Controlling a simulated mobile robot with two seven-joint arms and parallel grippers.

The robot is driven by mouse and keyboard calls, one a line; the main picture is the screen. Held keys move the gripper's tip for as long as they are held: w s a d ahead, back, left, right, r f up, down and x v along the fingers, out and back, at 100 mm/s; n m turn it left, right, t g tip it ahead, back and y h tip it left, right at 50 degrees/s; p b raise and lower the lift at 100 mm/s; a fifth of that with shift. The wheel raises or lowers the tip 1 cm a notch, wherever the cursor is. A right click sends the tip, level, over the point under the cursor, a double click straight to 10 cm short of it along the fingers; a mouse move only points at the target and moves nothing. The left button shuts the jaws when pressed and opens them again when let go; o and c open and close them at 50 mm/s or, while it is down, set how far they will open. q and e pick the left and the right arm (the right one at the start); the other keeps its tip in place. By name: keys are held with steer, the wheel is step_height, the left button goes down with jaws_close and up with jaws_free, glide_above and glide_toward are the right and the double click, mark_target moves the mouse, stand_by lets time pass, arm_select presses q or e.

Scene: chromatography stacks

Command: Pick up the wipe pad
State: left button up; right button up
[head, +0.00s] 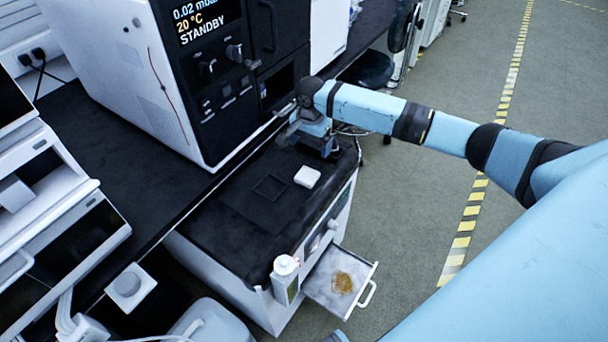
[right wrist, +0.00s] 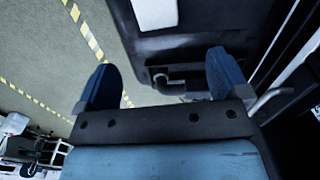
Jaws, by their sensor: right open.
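The wipe pad (head: 307,177) is a small white rounded square lying flat on the black top of a low white cabinet (head: 230,225). My right gripper (head: 308,146) is over the far end of that top, just beyond the pad and apart from it. A white patch (right wrist: 155,12) at the top of that view may be the pad; I cannot tell for sure. My left gripper is not in view.
A dark square outline (head: 270,187) lies beside the pad. A white bottle (head: 285,278) stands at the cabinet's near corner. An open drawer (head: 325,300) holds a brown-yellow item (head: 342,282). A large instrument (head: 185,110) stands behind left. Floor at the right is clear.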

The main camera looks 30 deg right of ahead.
glide_above(309, 172)
steer(key=f, duration=0.5)
steer(key=shift+w+d+f+b, duration=0.1)
steer(key=shift+w+d+b, duration=0.05)
steer(key=shift+w+b, duration=0.15)
steer(key=shift+s+f+b, duration=0.15)
steer(key=shift+f+b, duration=0.1)
steer(key=shift+f, duration=1.1)
steer(key=shift+s+f+b, duration=0.15)
steer(key=shift+f+b, duration=0.1)
steer(key=shift+f, duration=1.1)
steer(key=c, duration=1)
